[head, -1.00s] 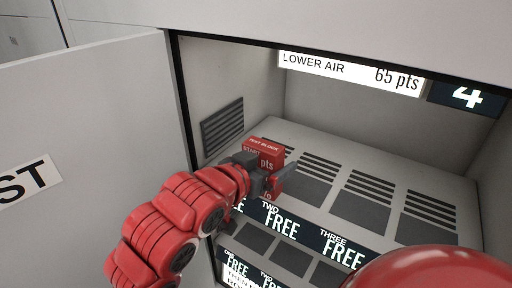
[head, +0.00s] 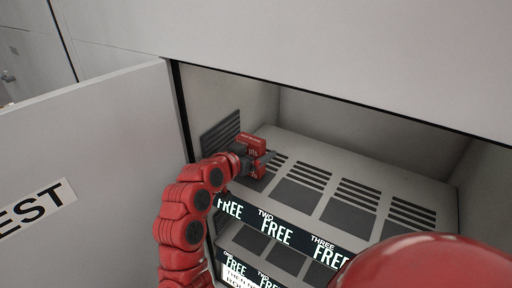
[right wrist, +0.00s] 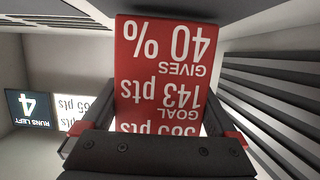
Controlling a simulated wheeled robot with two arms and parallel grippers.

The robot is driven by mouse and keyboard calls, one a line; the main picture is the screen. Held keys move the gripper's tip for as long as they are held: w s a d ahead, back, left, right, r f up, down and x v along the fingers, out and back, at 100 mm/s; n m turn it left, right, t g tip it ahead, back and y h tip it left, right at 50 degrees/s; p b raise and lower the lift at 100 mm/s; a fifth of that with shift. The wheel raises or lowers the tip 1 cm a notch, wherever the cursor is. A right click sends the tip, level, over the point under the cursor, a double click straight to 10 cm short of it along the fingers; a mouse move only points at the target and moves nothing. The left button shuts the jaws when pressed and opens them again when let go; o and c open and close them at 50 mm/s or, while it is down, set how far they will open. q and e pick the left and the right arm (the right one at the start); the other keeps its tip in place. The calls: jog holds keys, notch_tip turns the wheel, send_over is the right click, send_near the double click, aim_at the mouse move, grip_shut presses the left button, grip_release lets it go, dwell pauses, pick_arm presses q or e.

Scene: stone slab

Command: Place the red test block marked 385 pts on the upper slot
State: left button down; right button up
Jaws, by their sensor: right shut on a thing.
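The red test block (head: 252,141) is in my right gripper (head: 262,160), inside the open cabinet near its left wall. My left gripper is not in view.
Several dark pads with stripes line the upper shelf, such as the neighbouring pad (head: 297,196); the visible ones are bare. A "FREE" label strip (head: 290,236) runs along the front. A lower tier (head: 250,239) lies below. The open door (head: 100,150) stands left; a vent (head: 221,132) marks the left wall.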

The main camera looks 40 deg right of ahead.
jog(key=shift+f, duration=0.25)
jog(key=shift+s, duration=0.1)
jog(key=shift+f+b, duration=0.3)
jog(key=o, duration=1.6)
jog(key=shift+r, duration=0.1)
jog(key=shift+c, duration=0.2)
jog(key=shift+r, duration=0.15)
jog(key=b+v, duration=0.3)
jog(key=v, duration=0.8)
jog(key=shift+b, duration=0.3)
jog(key=shift+s+a+r, duration=0.2)
jog(key=shift+s+a, duration=0.05)
jog(key=shift+a, duration=0.25)
